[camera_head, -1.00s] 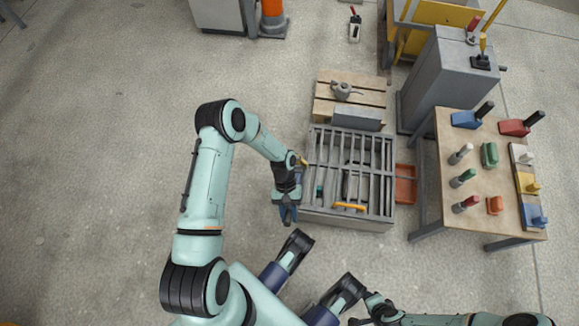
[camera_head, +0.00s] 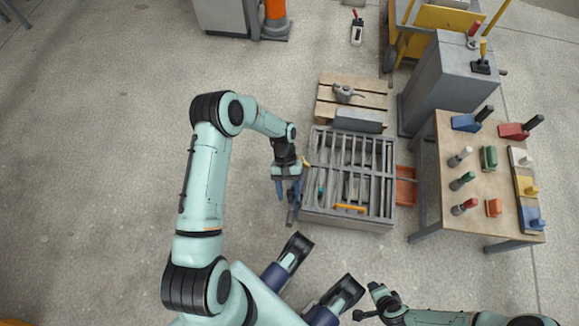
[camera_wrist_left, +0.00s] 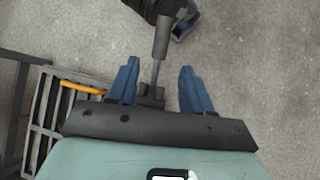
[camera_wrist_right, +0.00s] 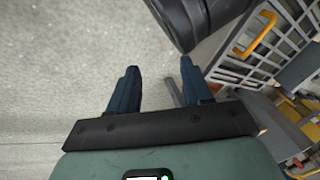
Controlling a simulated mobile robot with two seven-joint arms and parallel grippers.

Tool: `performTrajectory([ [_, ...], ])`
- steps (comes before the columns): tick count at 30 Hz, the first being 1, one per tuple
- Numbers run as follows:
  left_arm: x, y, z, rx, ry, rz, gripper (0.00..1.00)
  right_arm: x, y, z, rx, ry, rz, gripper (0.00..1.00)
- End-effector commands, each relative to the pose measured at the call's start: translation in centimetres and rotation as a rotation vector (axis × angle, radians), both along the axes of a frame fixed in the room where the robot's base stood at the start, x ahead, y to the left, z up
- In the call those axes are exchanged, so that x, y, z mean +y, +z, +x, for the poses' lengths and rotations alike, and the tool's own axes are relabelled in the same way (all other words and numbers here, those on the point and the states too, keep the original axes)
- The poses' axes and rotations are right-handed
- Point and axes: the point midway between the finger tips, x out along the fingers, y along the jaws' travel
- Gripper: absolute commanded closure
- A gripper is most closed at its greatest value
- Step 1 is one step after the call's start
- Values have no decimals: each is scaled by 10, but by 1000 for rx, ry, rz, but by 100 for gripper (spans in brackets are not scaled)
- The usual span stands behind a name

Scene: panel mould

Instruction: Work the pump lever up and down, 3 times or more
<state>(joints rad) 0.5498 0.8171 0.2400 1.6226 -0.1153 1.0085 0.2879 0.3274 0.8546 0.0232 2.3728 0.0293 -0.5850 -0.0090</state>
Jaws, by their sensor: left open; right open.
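The pump lever (camera_head: 292,214), a grey rod with a thicker grip, is at the front left corner of the grey slatted mould (camera_head: 350,222). It also shows in the left wrist view (camera_wrist_left: 160,42), standing between the fingers and running past their tips. My left gripper (camera_head: 288,194) is open around the lever, with a gap visible on both sides in the left wrist view (camera_wrist_left: 159,70). My right gripper (camera_head: 364,300) is open and empty, low and away from the lever.
A grey cabinet (camera_head: 440,85) stands behind. The floor on the left is clear.

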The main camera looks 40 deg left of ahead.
Motion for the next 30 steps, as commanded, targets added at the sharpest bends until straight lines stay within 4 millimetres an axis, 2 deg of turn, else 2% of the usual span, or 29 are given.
performTrajectory([
  [3, 10, 17, 9, -2, 1, 1, 50, 1, 7, 6, -22, 1, -1, 51],
  [9, 18, 29, 16, 1, 0, -1, 50, 1, 11, 11, -37, 1, -3, 51],
  [30, 19, 30, 17, 1, -1, -2, 50, 2, 11, 11, -38, 1, -2, 51],
])
